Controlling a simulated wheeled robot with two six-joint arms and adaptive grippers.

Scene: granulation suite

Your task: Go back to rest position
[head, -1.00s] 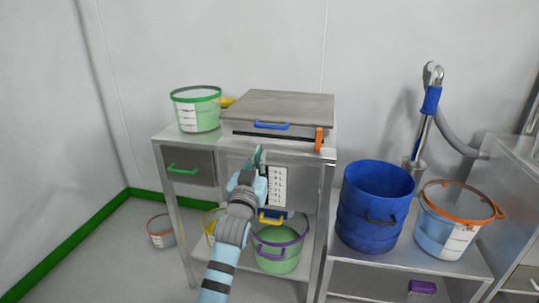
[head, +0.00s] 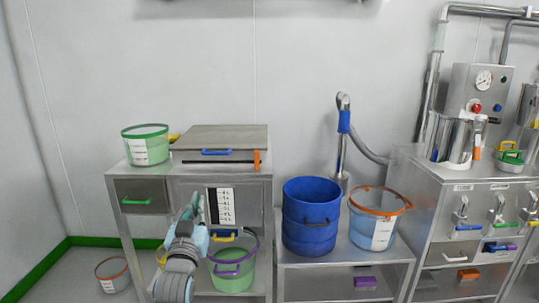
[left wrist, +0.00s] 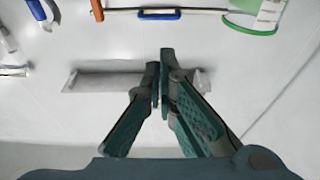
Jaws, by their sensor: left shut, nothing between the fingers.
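My left gripper (head: 195,207) is in front of the steel cabinet (head: 125,196) at the left. It points up and away from me. In the left wrist view the same gripper (left wrist: 160,85) has its green fingers together with nothing between them. A flat pale bar (left wrist: 112,79) shows behind the fingers there; I cannot tell what it is. My right gripper is in neither view.
A clear green-rimmed bucket (head: 145,146) and a lidded box (head: 220,140) stand on the cabinet. A purple-handled bucket (head: 232,270) sits below. A blue drum (head: 310,215) and an orange-rimmed bucket (head: 376,218) stand right of it. A small bucket (head: 113,274) is on the floor.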

